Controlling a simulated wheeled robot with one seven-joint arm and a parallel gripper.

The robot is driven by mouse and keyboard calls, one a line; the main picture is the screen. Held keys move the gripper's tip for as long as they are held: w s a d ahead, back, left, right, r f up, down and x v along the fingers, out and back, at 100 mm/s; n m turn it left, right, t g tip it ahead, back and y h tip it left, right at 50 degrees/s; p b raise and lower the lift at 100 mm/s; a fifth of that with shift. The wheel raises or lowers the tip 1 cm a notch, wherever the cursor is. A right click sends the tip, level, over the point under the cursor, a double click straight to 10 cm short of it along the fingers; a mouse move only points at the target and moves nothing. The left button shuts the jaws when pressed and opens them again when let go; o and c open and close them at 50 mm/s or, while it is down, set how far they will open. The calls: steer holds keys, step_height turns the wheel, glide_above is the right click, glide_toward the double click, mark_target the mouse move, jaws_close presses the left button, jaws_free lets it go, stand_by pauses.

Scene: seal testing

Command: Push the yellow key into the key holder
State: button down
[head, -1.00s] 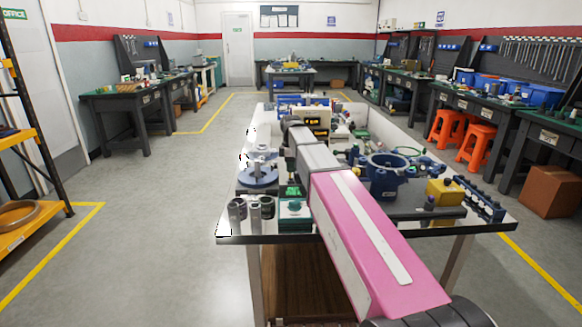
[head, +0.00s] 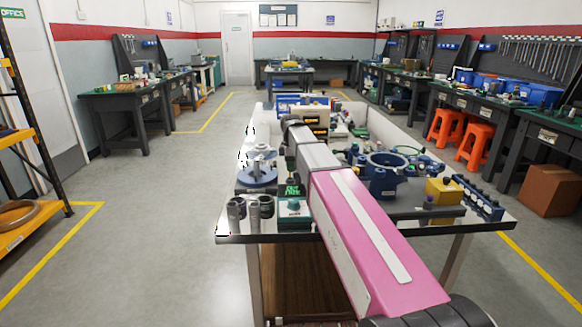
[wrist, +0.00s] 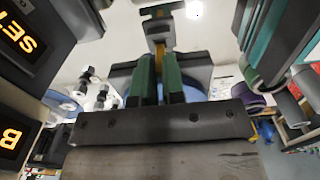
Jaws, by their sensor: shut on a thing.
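My gripper (wrist: 159,58) shows in the wrist view as two dark green fingers close together, shut on the yellow key. Only a narrow strip of the yellow key (wrist: 159,47) shows, between and just beyond the fingertips. A grey and dark green block (wrist: 161,25) stands straight ahead of the key and may be the key holder. Whether the key touches it or is inside it I cannot tell. In the head view my pink and grey arm reaches over the bench and hides most of the gripper and the key.
Orange-lit displays (wrist: 18,35) stand close on the left in the wrist view, and teal and grey parts (wrist: 270,40) close on the right. In the head view, a blue round fixture (head: 386,172), a yellow block (head: 443,190) and grey cylinders (head: 245,210) crowd the bench.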

steer(key=shift+f, duration=1.1)
stand_by(1.1)
steer(key=c, duration=1.1)
jaws_free()
steer(key=shift+c, duration=0.2)
steer(key=shift+r, duration=4.55)
